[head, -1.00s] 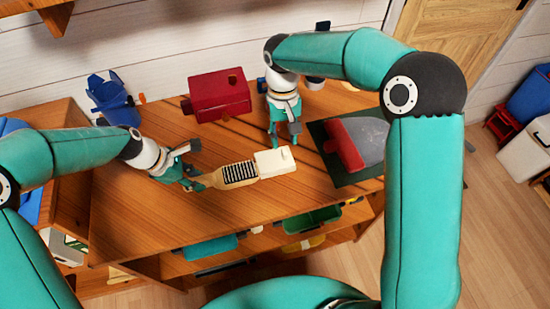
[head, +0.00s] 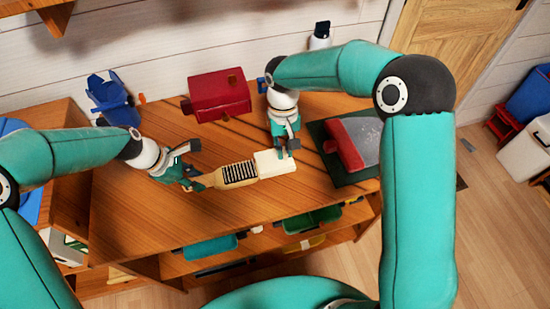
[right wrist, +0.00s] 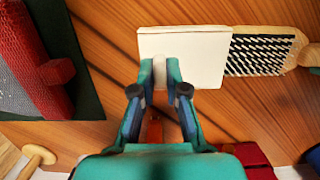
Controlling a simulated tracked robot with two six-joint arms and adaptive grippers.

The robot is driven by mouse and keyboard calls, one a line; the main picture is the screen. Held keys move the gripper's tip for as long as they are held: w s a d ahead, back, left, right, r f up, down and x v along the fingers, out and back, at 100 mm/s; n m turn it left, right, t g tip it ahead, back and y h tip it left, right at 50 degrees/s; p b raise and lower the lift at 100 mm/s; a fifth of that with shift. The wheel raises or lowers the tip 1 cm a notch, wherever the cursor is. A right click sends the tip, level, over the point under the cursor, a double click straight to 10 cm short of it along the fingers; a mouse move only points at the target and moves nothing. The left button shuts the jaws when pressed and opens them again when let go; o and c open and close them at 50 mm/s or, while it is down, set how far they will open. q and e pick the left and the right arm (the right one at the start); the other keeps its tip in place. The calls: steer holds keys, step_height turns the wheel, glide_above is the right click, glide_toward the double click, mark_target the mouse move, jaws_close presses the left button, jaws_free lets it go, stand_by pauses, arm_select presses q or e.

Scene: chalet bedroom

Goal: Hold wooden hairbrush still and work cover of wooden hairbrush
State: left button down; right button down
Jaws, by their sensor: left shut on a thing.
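The wooden hairbrush (head: 237,175) lies on the wooden table with its dark bristles facing up. My left gripper (head: 199,184) is shut on its handle at the left end. The white cover (head: 268,162) is a flat block at the right end of the brush, over part of the bristle head. It also shows in the right wrist view (right wrist: 203,60), with the bare bristles beside it. My right gripper (right wrist: 160,80) is at the cover, its fingertips on both sides of a small pale knob. I cannot tell whether they grip it.
A red box (head: 219,95) stands behind the brush and a blue object (head: 113,98) at the back left. A red and grey object (head: 350,145) lies on a dark green mat (head: 352,181) at the right. The table front (head: 150,220) is clear.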

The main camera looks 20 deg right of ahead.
mark_target(251, 167)
steer(key=shift+a, duration=0.1)
steer(key=shift+a, duration=4.45)
steer(key=c, duration=1.2)
jaws_free()
steer(key=shift+o, duration=0.2)
steer(key=shift+r, duration=0.1)
arm_select(q)
steer(key=c, duration=0.8)
jaws_free()
arm_select(e)
steer(key=r, duration=0.4)
steer(key=w+r, duration=0.1)
steer(key=shift+r, duration=0.4)
arm_select(q)
steer(key=shift+r, duration=0.15)
